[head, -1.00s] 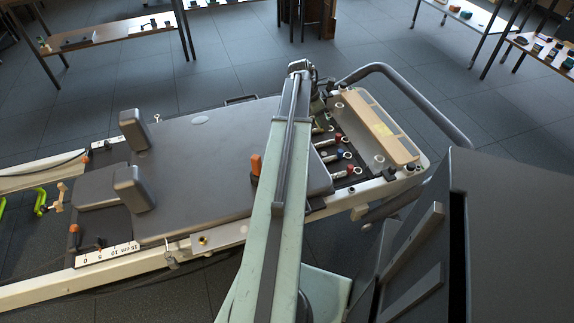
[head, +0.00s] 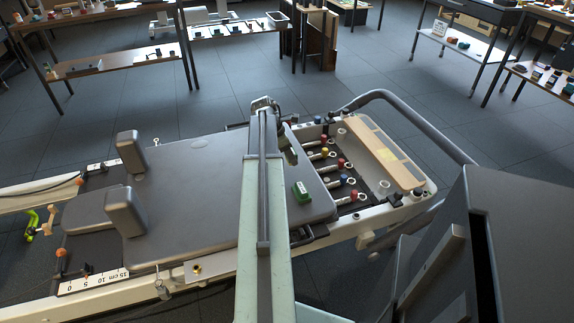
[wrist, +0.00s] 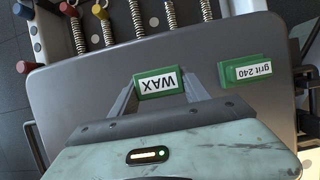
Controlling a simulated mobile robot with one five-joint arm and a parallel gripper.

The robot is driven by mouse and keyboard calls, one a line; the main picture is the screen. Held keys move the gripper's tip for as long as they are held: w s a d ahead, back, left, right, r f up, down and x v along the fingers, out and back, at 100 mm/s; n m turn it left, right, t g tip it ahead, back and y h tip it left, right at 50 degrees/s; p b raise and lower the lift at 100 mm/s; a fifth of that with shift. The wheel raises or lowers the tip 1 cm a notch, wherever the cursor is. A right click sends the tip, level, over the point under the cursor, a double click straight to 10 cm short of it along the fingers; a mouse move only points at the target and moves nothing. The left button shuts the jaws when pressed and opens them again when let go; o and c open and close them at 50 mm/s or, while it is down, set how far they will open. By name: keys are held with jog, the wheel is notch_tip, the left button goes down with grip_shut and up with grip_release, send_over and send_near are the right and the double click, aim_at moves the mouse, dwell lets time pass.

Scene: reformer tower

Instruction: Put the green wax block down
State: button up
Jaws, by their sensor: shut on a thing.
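The green wax block (wrist: 158,83), with a white label reading WAX, is between my gripper's fingers (wrist: 160,92) in the wrist view. My gripper is shut on it, over the grey reformer carriage (wrist: 85,90). I cannot tell whether the block touches the carriage. In the head view my arm hides the wax block, and the carriage (head: 205,185) lies under the arm's far end.
A second green block labelled grit 240 (wrist: 245,70) lies on the carriage to the right of my gripper; it also shows in the head view (head: 301,192). Springs with coloured ends (head: 335,165) lie beyond the carriage edge. A wooden board (head: 380,150) is further right.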

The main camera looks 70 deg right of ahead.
aim_at(287, 160)
jog(key=shift+w+a, duration=0.2)
jog(key=shift+w, duration=0.25)
notch_tip(287, 160, down, 4)
jog(key=b, duration=0.4)
jog(key=shift+f, duration=0.1)
jog(key=shift+r, duration=0.3)
jog(key=shift+f, duration=0.25)
jog(key=o, duration=1.2)
jog(key=shift+r, duration=0.1)
